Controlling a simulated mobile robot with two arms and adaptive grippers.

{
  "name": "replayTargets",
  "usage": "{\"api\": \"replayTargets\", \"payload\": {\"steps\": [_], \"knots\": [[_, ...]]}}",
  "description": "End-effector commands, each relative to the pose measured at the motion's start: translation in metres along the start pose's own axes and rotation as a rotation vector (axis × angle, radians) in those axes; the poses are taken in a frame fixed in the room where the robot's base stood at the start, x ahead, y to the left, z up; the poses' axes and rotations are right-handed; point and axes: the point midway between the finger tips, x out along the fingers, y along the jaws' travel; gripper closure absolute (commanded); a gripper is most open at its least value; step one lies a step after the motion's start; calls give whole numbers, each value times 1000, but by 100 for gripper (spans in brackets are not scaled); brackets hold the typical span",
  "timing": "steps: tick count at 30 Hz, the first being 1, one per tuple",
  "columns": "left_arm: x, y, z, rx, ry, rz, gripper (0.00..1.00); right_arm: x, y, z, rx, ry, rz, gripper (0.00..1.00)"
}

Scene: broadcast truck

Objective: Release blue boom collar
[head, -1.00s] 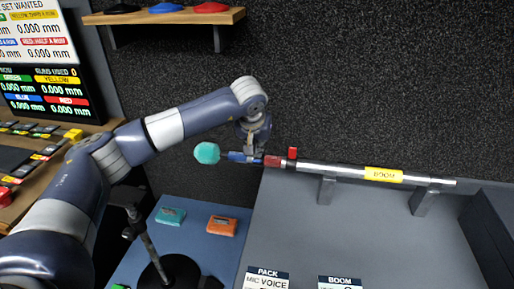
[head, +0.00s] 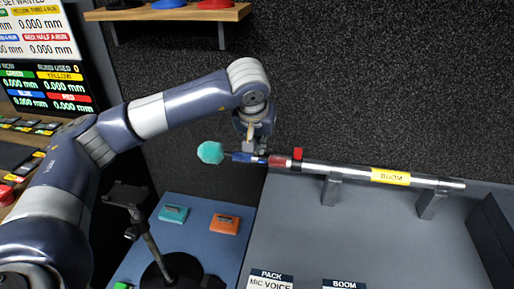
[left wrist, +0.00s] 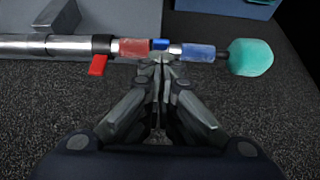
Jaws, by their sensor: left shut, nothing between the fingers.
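The boom is a silver pole with a yellow BOOM label (head: 391,177), a red sleeve (head: 278,161), a blue sleeve (left wrist: 198,52) and a teal ball end (head: 210,152). In the left wrist view a small blue tab (left wrist: 160,44) sits between the red and blue sleeves. A red tab (left wrist: 97,65) sticks out from a black collar beside the red sleeve. My left gripper (left wrist: 161,60) is shut and empty, its fingertips close to the blue tab. I cannot tell whether they touch it. My right gripper is not in view.
Grey brackets (head: 332,188) hold the boom along the back of a grey bench (head: 340,235). A teal pack (head: 173,214) and an orange pack (head: 224,224) lie on a blue surface. A black stand (head: 148,240) stands in front of them. A shelf (head: 180,13) is above.

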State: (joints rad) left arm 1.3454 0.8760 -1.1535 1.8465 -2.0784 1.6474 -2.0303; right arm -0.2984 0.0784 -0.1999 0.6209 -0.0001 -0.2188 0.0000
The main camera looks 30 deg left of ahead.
Motion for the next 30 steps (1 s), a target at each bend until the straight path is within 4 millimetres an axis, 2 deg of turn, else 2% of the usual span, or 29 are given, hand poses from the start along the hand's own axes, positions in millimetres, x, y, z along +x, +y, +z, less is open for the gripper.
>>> {"api": "replayTargets", "payload": {"steps": [3, 5, 11, 30], "knots": [[-9, -1, 11, 0, 2, -1, 100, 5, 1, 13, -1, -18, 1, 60], [-13, 0, 16, 1, 2, 0, 100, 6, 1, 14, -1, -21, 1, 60], [-19, -1, 21, -2, 1, -1, 100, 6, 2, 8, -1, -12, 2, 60], [-19, 0, 21, -1, 0, -1, 100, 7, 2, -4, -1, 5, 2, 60]]}}
